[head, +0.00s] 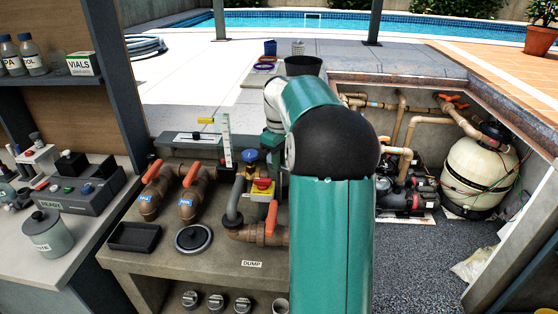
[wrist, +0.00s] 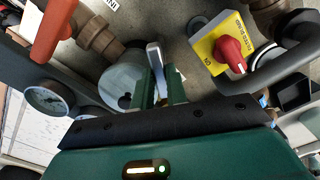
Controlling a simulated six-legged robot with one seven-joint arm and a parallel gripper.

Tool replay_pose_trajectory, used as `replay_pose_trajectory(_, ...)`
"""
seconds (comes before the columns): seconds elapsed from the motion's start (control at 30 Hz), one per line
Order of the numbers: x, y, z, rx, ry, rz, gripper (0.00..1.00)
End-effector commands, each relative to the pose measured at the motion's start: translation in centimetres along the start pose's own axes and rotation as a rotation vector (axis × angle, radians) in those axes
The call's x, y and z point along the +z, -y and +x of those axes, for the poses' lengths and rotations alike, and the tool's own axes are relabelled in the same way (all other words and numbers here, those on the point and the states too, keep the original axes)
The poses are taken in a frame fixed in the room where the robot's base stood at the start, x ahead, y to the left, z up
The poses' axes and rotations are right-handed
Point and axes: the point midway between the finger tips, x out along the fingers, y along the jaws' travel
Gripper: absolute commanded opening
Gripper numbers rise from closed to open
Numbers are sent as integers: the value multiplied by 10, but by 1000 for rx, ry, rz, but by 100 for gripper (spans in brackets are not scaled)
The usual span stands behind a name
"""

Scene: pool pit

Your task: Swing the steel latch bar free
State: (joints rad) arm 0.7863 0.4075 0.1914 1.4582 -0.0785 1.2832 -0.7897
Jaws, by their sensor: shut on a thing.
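In the wrist view, my gripper (wrist: 163,92) is shut on the steel latch bar (wrist: 154,56), whose bright end sticks up between the two green fingers. A round grey disc (wrist: 118,72) lies just left of the fingers, partly behind them. The lower part of the bar is hidden by the fingers. In the head view, my own arm covers the middle of the picture, and neither my gripper nor the bar can be made out.
A yellow plate with a red knob (wrist: 229,55) is right of the bar, beside a grey pipe (wrist: 285,66). An orange valve handle (wrist: 54,32) and a gauge (wrist: 46,98) are at left. In the head view, the bench holds orange-handled valves (head: 152,185) and a black tray (head: 134,237).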

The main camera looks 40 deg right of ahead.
Motion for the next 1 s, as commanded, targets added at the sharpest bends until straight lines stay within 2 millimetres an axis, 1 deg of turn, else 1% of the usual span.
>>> replay_pose_trajectory(0.2, 0, 0, 0, 0, 0, -201, 0)
replay_pose_trajectory(0.5, 0, 0, 0, 0, 1, -417, 0)
replay_pose_trajectory(0.73, 0, 0, 0, 0, 1, -506, 0)
replay_pose_trajectory(1.0, 0, 0, 0, 0, 1, -536, 0)
